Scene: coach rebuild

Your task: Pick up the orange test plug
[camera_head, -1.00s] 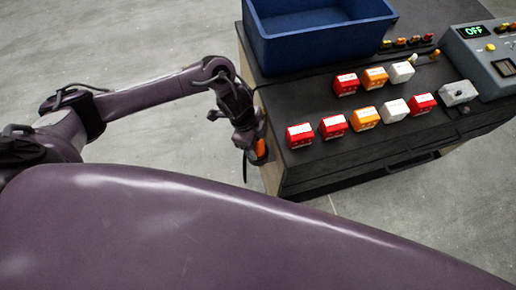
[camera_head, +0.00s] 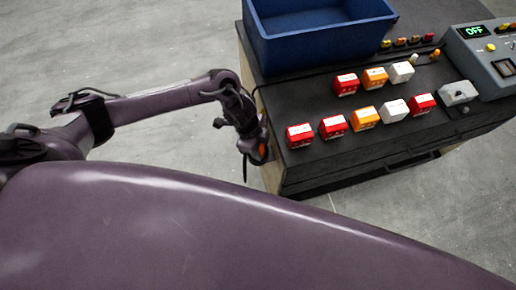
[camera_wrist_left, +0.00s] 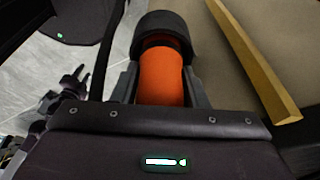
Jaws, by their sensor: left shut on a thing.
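The orange test plug (camera_wrist_left: 161,78) shows large in the left wrist view, an orange cylinder with a black collar at its far end. My left gripper (camera_wrist_left: 160,85) is shut on it, one finger on each side of the orange body. In the head view my left gripper (camera_head: 255,150) is beside the left side of the workbench, below its top edge. Only a small orange bit of the plug (camera_head: 262,151) shows there; the rest is hidden by the gripper. I cannot tell whether the plug still touches anything at its far end. My right gripper is not in view.
The dark workbench (camera_head: 300,169) carries a blue bin (camera_head: 320,45), several red, orange and white blocks (camera_head: 334,126), and a grey box with an OFF display (camera_head: 490,60). A dark cable runs beside the plug in the wrist view. Grey floor lies open to the left.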

